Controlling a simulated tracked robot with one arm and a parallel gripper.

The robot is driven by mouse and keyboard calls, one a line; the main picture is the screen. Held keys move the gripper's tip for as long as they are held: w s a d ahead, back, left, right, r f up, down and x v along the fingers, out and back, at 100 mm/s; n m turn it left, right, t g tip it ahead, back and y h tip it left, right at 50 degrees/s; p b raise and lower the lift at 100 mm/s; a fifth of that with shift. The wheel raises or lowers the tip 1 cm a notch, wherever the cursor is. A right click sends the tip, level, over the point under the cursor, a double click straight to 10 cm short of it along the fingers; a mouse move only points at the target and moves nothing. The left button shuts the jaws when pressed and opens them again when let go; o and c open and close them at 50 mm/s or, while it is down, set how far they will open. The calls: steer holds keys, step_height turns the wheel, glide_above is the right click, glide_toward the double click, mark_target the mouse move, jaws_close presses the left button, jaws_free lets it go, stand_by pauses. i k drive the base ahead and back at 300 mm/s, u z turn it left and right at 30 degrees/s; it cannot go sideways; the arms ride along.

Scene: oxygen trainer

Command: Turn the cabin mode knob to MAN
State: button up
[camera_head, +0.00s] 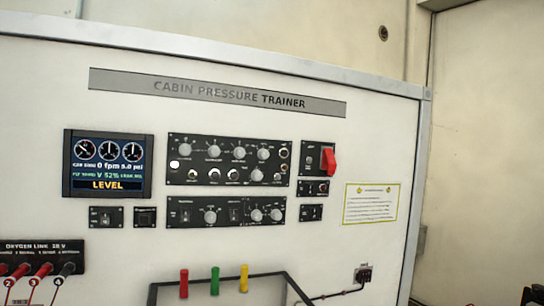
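The cabin pressure trainer board (370,130) stands upright ahead, a white panel with a grey title strip. Its upper black control panel (228,162) carries several grey knobs. The lower black panel (225,226) has one knob (210,215) left of centre, a pair of knobs (266,215) at its right, and switches between. The lettering is too small to read, so I cannot tell which knob is the cabin mode knob or where it points. A display (108,164) on the left reads LEVEL. My gripper is not in view.
A red guarded switch (329,162) sits right of the upper panel, with small switch panels below. A dark-framed rack with red, green and yellow handles (214,281) stands low in front. Red and black plugs (40,272) are at lower left.

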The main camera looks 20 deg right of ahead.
mark_target(263, 154)
steer(key=z, duration=0.05)
steer(key=i, duration=1)
steer(key=u, duration=0.05)
